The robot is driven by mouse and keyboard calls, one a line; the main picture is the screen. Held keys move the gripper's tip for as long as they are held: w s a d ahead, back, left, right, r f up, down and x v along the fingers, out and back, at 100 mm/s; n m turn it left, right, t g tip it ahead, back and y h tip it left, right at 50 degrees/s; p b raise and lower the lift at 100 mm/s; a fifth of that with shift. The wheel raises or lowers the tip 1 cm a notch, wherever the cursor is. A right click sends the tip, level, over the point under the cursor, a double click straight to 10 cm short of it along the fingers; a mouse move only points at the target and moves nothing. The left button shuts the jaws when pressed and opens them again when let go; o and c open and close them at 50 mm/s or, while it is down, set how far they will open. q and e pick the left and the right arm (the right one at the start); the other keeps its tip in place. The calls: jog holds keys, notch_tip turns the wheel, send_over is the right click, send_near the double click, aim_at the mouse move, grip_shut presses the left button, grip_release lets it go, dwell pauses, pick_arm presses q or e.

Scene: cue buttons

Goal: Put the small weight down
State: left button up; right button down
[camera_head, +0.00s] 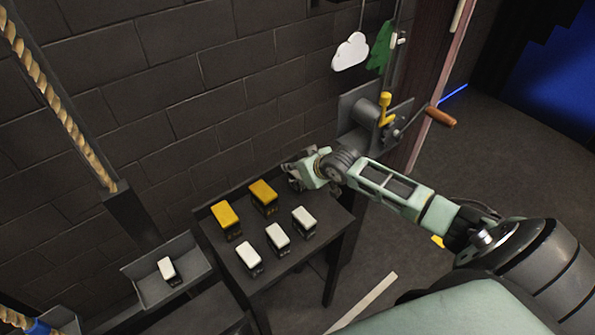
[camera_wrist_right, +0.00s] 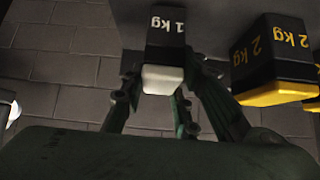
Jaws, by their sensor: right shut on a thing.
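My right gripper (camera_head: 298,176) is at the far right corner of the dark table (camera_head: 330,226). In the right wrist view its fingers are shut on a small black weight (camera_wrist_right: 166,38) marked 1 kg with a white end (camera_wrist_right: 163,79). In the head view the gripper hides this weight, and I cannot tell whether it touches the tabletop. A larger 2 kg weight with a yellow end (camera_wrist_right: 278,62) is beside it in the wrist view. My left gripper is not in view.
Two yellow-topped weights (camera_head: 225,215) and three white-topped weights (camera_head: 278,239) stand on the table. Another white-topped weight (camera_head: 167,269) sits in a tray (camera_head: 195,262) at left. A winch with an orange-brown handle (camera_head: 440,117) is on the wall close behind my right gripper. A rope (camera_head: 55,90) hangs at left.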

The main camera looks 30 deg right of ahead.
jog(key=shift+w+f, duration=0.15)
jog(key=c, duration=1.4)
grip_release()
jog(key=shift+s+f, duration=0.2)
jog(key=shift+f, duration=0.05)
jog(key=shift+o, duration=0.2)
jog(key=shift+r, duration=0.1)
jog(key=v, duration=1.2)
jog(key=shift+b, duration=0.3)
jog(key=shift+a, duration=0.1)
